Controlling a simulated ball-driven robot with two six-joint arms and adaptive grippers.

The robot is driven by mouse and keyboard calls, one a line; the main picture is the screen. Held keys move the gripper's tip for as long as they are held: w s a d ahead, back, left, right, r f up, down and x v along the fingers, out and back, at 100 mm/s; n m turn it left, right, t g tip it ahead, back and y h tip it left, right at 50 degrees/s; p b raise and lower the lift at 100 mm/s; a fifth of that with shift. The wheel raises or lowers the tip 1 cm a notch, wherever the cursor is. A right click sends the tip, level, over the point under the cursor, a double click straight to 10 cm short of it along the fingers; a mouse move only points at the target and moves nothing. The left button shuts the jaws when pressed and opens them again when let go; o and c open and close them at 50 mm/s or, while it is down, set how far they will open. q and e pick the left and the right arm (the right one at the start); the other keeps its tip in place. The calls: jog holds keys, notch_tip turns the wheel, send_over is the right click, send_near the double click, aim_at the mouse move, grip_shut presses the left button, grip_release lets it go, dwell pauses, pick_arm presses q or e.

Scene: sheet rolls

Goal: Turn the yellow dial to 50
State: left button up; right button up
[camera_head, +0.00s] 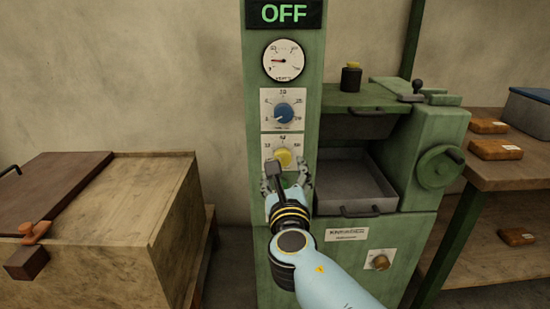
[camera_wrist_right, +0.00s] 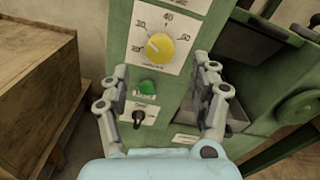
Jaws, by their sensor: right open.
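The yellow dial (camera_head: 284,158) sits on a white scale plate on the green machine's column, below a blue dial (camera_head: 284,112). In the right wrist view the yellow dial (camera_wrist_right: 160,47) is fully visible, with numbers around it, including 30 and 40. Its pointer mark seems to face the left side, but the exact reading is unclear. My right gripper (camera_head: 287,178) is open and empty, just below and in front of the dial. In the wrist view its fingers (camera_wrist_right: 160,68) stand wide apart, below the dial on either side. My left gripper is not in view.
A green button (camera_wrist_right: 148,87) and a black switch (camera_wrist_right: 139,117) lie below the dial, between the fingers. A grey tray (camera_head: 350,185) and a handwheel (camera_head: 440,167) are to the right. A wooden crate (camera_head: 130,205) stands left. The display (camera_head: 284,13) reads OFF.

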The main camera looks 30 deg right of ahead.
aim_at(283, 159)
jog(key=x, duration=0.7)
jog(key=shift+w+d, duration=0.1)
jog(key=c, duration=1.2)
